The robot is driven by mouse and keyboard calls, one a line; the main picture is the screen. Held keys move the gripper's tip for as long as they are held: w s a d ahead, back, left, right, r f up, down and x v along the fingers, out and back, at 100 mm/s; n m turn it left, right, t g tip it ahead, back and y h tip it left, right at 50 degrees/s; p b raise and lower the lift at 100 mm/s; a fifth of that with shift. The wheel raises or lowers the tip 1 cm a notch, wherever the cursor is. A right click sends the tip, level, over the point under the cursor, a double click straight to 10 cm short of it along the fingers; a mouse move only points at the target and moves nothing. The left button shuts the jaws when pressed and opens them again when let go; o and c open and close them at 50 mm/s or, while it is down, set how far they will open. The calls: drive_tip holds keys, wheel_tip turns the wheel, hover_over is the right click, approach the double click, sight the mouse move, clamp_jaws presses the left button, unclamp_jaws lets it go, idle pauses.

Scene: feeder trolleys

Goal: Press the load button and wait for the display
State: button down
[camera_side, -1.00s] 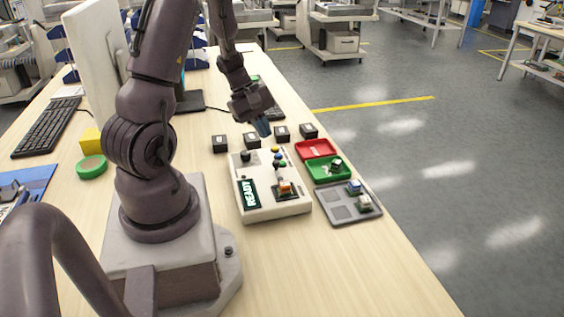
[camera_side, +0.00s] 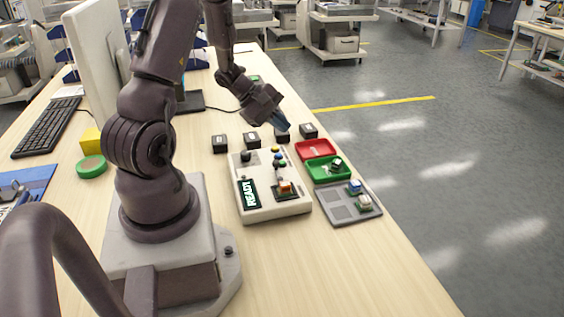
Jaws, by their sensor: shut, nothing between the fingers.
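A white test box (camera_side: 247,207) stands on the bench with a dark display (camera_side: 250,194) that reads READY. A small board with an orange part (camera_side: 285,188) sits on the box. Several small black button boxes stand in a row behind it: the far left one (camera_side: 220,144), a second (camera_side: 252,139), a third (camera_side: 283,138) and the far right one (camera_side: 308,131). Their labels are too small to read, so I cannot tell which is load. My gripper (camera_side: 283,125) is shut and empty, at the third box and partly covering it. I cannot tell whether it touches.
A red tray (camera_side: 316,146), a green tray (camera_side: 320,174) holding a small board, and a grey tray (camera_side: 341,213) with two boards lie right of the test box. A monitor (camera_side: 97,70), keyboard (camera_side: 50,124) and green tape roll (camera_side: 91,167) are at left. The front bench is clear.

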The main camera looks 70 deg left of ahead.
sight(281, 163)
drive_tip(key=shift+f, duration=3.8)
drive_tip(key=shift+f, duration=0.1)
drive_tip(key=shift+f, duration=0.35)
drive_tip(key=shift+f, duration=0.4)
drive_tip(key=shift+r, duration=0.85)
drive_tip(key=shift+r, duration=2.5)
